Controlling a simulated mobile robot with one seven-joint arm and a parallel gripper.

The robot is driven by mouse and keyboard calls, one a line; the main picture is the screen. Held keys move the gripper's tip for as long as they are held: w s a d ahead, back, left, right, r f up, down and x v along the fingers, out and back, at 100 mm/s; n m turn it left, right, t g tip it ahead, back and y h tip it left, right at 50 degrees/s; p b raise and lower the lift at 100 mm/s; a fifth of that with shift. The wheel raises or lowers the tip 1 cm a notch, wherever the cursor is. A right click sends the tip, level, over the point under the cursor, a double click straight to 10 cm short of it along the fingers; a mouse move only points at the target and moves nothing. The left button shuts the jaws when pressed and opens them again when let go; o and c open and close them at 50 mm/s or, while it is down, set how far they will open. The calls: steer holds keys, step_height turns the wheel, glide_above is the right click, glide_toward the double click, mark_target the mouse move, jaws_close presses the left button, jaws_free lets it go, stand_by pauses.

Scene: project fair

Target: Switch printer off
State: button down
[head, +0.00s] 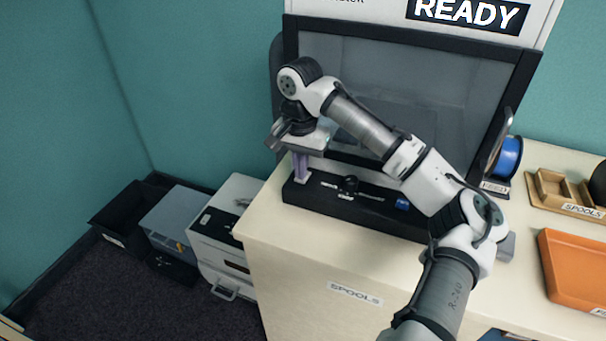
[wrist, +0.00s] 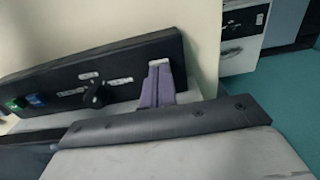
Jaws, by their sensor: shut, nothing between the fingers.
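The printer is a large machine with a dark window (head: 400,85) and a sign reading READY (head: 468,12) on top. Its black control panel (head: 395,219) runs along the front and also shows in the wrist view (wrist: 40,78). The panel carries a black knob (head: 349,185), with small white labels around it, and a blue button (head: 402,204). The wrist view shows the knob (wrist: 97,95), the blue button (wrist: 36,100) and a green button (wrist: 16,104). My gripper (head: 301,178), with purple fingers, is shut and empty at the panel's left end, beside the knob; contact cannot be told.
On the right of the bench are a blue spool (head: 508,157), a wooden spools tray (head: 565,190) and an orange tray (head: 577,268). A white cabinet (head: 226,225) and dark bin (head: 125,215) stand on the floor at left. The bench front is mostly clear.

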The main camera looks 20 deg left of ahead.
steer(key=shift+f, duration=0.45)
step_height(320, 180, up, 7)
steer(key=p, duration=0.7)
steer(key=shift+r, duration=0.1)
stand_by(0.7)
